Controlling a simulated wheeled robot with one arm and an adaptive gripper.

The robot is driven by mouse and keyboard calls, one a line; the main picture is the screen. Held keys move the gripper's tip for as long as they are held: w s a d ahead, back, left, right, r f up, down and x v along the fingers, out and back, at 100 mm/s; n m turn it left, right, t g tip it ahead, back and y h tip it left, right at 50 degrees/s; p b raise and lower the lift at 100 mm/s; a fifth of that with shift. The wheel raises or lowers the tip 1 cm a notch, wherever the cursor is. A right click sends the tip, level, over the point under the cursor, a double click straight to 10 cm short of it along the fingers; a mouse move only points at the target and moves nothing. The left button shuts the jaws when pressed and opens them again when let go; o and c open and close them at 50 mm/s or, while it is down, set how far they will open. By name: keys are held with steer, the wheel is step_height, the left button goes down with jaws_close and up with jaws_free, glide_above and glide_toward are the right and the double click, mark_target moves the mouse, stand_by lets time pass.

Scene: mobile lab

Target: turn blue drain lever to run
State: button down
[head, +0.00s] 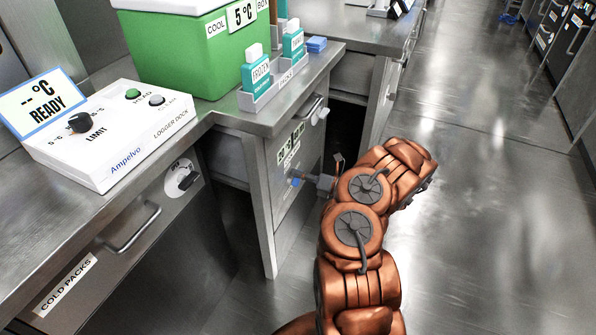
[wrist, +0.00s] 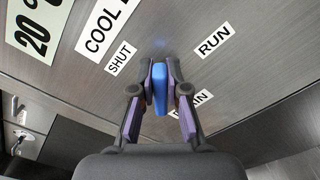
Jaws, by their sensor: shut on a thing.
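The blue drain lever (wrist: 159,88) is between my two fingers in the wrist view, on a brushed metal panel. My gripper (wrist: 159,92) is shut on it, with a finger against each side. The SHUT label (wrist: 119,57) is left of the lever and the RUN label (wrist: 214,43) is to its right. The DRAIN label (wrist: 200,97) is partly hidden behind my right finger. The lever's pivot is hard to make out. In the head view my gripper (head: 308,183) reaches the drawer-side panel, and a bit of the blue lever (head: 296,182) shows at its tip.
A green cool box (head: 190,55), a white logger dock (head: 115,135) and a rack of teal packs (head: 270,90) stand on the metal counter. A drawer handle (head: 130,232) and a dark knob (head: 187,180) are on the front at left.

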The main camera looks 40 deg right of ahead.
steer(key=m, duration=0.2)
steer(key=f+m, duration=0.1)
steer(key=shift+w+d+m, duration=0.1)
steer(key=shift+d+m, duration=0.2)
steer(key=m, duration=0.2)
steer(key=f+m, duration=0.1)
steer(key=m, duration=0.1)
steer(key=shift+w+d+f+m, duration=0.1)
steer(key=shift+f+m, duration=0.1)
steer(key=shift+m, duration=0.2)
steer(key=c, duration=1.2)
jaws_free()
steer(key=shift+o, duration=0.2)
steer(key=v, duration=1.2)
